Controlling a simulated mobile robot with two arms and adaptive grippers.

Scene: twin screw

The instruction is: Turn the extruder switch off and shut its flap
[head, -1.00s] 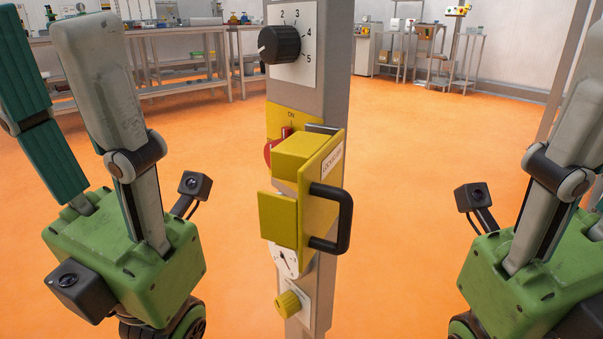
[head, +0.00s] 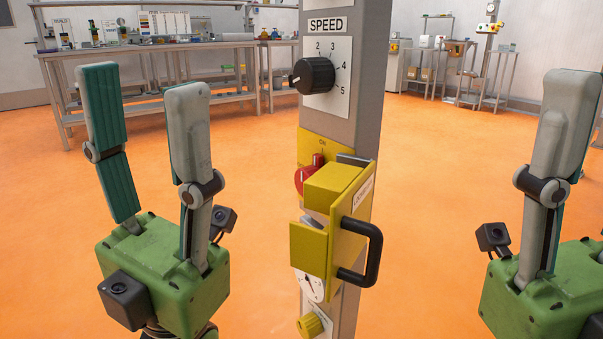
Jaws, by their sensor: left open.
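The extruder switch (head: 305,181) is a red rotary knob on a yellow plate (head: 334,150) on the grey post. Its raised grip shows just under the "ON" mark; its lower right part is hidden. The flap (head: 345,222) is yellow, with a box-like part and a black handle (head: 372,250). It stands out from the post, open, in front of the switch's edge. My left gripper (head: 143,82) is left of the post, fingers up and wide apart, empty, touching nothing. My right gripper (head: 580,88) is at the right edge, partly cut off; its finger gap is unclear.
Above the switch is a black SPEED dial (head: 313,76). Below the flap are a white gauge (head: 312,287) and a yellow knob (head: 311,325). The grey post (head: 369,80) stands on open orange floor. Workbenches (head: 160,90) line the back left, far off.

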